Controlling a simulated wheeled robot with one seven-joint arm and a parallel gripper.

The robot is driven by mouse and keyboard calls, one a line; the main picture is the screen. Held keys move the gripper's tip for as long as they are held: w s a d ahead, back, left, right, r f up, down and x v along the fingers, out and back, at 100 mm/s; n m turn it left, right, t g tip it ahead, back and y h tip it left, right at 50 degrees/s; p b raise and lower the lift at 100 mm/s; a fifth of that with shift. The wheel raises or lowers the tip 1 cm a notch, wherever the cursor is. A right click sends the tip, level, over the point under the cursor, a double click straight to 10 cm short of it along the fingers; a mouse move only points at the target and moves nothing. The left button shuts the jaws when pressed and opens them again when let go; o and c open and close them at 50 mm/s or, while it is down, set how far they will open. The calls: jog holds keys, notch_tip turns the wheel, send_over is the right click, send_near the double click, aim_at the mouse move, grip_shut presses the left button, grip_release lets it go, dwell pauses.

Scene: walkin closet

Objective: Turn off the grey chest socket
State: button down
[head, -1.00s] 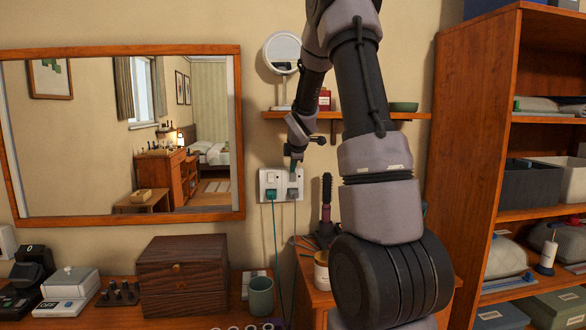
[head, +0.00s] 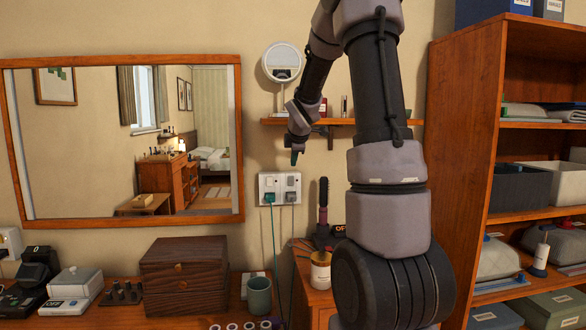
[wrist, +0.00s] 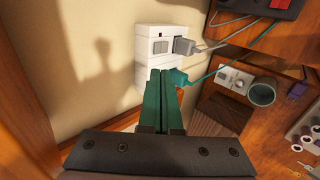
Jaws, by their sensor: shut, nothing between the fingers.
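The white double socket (head: 280,187) is on the wall right of the mirror. A teal plug (head: 269,199) is in its left half and a grey plug (head: 290,197) in its right half. In the wrist view, the grey plug (wrist: 184,46) sits beside a grey rocker switch (wrist: 160,46); I cannot tell its position. My gripper (head: 294,158) is just above the socket in the head view. Its teal fingers (wrist: 165,73) are shut and empty, and in the wrist view they hide part of the socket plate near the teal plug (wrist: 178,77).
A wooden shelf (head: 352,121) with a round mirror (head: 282,61) is above the socket, close to my wrist. Below are a dark wooden box (head: 185,277), a green cup (head: 259,294) and a brush (head: 323,205). A tall shelf unit (head: 465,150) stands right.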

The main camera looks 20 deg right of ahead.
jog(key=shift+w+r+v, duration=0.15)
jog(key=shift+v, duration=0.85)
jog(key=shift+w+r+v, duration=0.15)
jog(key=shift+v, duration=0.85)
jog(key=shift+d, duration=0.1)
